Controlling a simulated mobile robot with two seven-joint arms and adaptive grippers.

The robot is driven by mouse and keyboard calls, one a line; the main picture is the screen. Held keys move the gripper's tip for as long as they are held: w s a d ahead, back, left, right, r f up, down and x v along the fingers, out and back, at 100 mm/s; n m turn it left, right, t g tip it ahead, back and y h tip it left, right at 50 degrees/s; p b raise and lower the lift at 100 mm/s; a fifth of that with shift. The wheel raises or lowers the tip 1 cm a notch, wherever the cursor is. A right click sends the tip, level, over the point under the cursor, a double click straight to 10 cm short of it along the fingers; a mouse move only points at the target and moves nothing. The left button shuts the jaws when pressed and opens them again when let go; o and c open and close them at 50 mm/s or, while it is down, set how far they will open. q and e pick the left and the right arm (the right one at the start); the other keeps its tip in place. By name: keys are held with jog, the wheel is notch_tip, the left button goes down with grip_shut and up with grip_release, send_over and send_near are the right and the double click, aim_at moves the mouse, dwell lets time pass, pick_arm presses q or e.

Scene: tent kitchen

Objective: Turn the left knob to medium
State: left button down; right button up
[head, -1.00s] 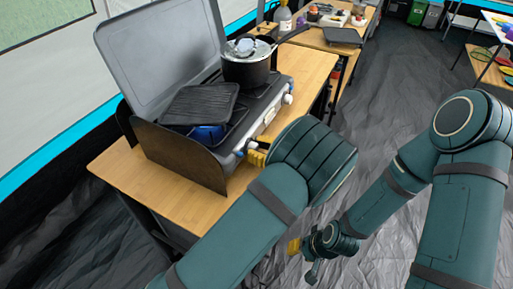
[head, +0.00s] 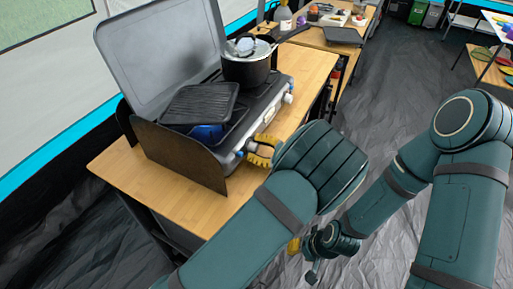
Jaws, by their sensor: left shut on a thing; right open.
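The grey camping stove (head: 222,172) stands on a wooden table with its lid up. The left knob (head: 250,147) is on its front edge, largely hidden by my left gripper's yellow fingers. My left gripper (head: 258,149) is shut on this knob, one finger above and one below. The knob's marking and angle cannot be read. The right knob (head: 288,98) is white and uncovered, farther along the front edge. My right gripper (head: 294,246) is open, low over the floor, away from the stove, its fingers partly hidden by its wrist.
A black pot (head: 247,68) with a lid sits on the far burner, and a dark grill pan (head: 200,104) on the near one. The wooden table (head: 145,185) has bare room in front. A second table (head: 330,40) with items stands behind.

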aim_at(256, 145)
pick_arm(q)
jog(key=shift+w+a+r, duration=0.1)
jog(key=shift+r, duration=0.05)
jog(key=c, duration=0.6)
grip_release()
notch_tip(256, 145, up, 10)
jog(key=shift+f, duration=0.1)
dwell(0.4)
